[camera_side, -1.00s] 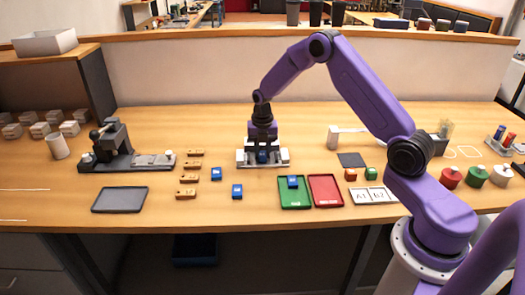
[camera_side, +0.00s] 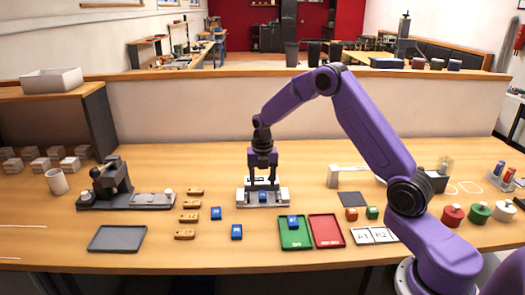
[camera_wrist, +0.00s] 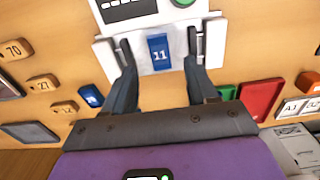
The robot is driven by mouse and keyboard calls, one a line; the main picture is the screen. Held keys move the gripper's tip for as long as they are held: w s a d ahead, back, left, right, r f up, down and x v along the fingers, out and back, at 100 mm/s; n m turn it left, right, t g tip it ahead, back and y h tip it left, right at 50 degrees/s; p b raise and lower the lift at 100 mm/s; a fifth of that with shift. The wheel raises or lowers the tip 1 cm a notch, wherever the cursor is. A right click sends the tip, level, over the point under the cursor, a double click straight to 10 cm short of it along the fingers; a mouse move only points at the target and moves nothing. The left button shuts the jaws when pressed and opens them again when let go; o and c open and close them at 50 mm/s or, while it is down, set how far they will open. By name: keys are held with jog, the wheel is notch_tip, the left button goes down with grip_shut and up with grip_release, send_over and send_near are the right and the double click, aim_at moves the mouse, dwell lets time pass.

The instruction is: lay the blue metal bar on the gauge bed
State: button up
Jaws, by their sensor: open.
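The blue metal bar (camera_side: 263,197), marked 11 in the wrist view (camera_wrist: 159,54), lies on the pale gauge bed (camera_side: 283,198). The bed also shows in the wrist view (camera_wrist: 213,43), with a display and a green button behind the bar. My gripper (camera_side: 263,180) is open just above the bed. In the wrist view its fingers (camera_wrist: 159,48) stand left and right of the bar, with gaps on both sides. Nothing is held.
Two more blue bars (camera_side: 216,213) (camera_side: 236,232) lie left of the bed, near numbered wooden tags (camera_side: 187,218). Another blue bar (camera_side: 293,222) is on the green tray (camera_side: 296,240), beside a red tray (camera_side: 327,230). A grey tray (camera_side: 117,238) is at front left.

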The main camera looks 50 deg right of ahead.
notch_tip(320, 180, up, 13)
dwell(0.3)
jog(key=shift+f, duration=0.1)
jog(key=s+a+r+m, duration=0.2)
jog(key=s+a+m, duration=0.5)
jog(key=s+a, duration=1)
jog(key=s+d+f+m, duration=0.1)
jog(key=s+m, duration=0.2)
jog(key=s, duration=0.8)
jog(key=s+d+f+m, duration=0.1)
jog(key=s+m, duration=0.3)
jog(key=s, duration=0.7)
jog(key=shift+d+f, duration=0.25)
jog(key=shift+f, duration=0.2)
jog(key=shift+w, duration=0.1)
